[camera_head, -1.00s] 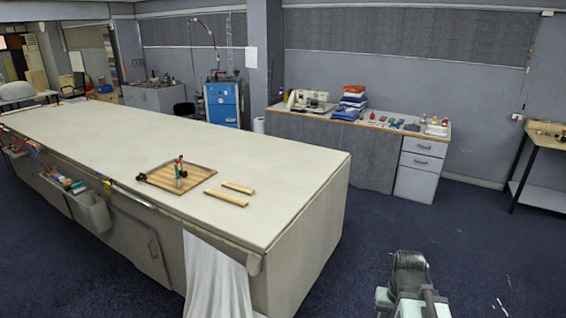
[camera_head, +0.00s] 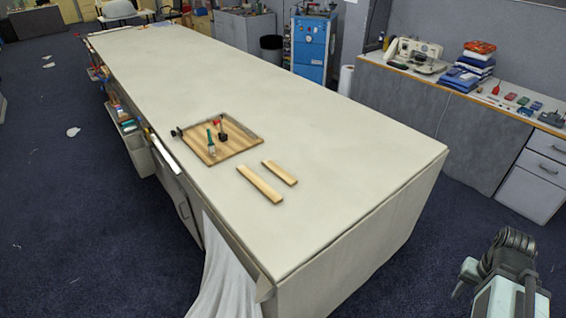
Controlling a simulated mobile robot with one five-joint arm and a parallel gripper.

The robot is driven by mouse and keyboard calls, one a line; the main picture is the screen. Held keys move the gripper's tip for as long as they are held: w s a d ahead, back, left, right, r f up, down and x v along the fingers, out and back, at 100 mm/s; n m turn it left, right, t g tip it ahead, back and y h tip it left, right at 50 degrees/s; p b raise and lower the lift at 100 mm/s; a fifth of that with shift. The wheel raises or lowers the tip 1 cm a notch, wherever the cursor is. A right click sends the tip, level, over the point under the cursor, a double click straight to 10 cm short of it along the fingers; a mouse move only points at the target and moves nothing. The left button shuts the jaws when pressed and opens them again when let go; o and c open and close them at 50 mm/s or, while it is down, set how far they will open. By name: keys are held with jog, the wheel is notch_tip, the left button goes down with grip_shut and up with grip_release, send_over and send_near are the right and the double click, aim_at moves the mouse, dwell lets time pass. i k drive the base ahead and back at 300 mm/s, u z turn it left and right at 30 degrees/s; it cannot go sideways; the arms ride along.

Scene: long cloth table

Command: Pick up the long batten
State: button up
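Two pale wooden battens lie flat and apart on the cloth-covered table (camera_head: 340,165). The long batten (camera_head: 259,184) is the left, nearer one. The short batten (camera_head: 280,172) lies to its right, roughly parallel. My arm shows at the bottom right, over the floor beside the table and well away from the battens. My gripper's fingers cannot be made out, and nothing held shows.
A wooden board (camera_head: 232,148) with a green-handled tool (camera_head: 211,142) and a red-topped clamp (camera_head: 220,127) lies left of the battens. White cloth (camera_head: 225,275) hangs off the near side. Dark floor is clear around the table's right end.

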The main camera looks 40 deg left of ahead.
aim_at(269, 193)
jog(key=i, duration=2.5)
jog(key=u, duration=5.35)
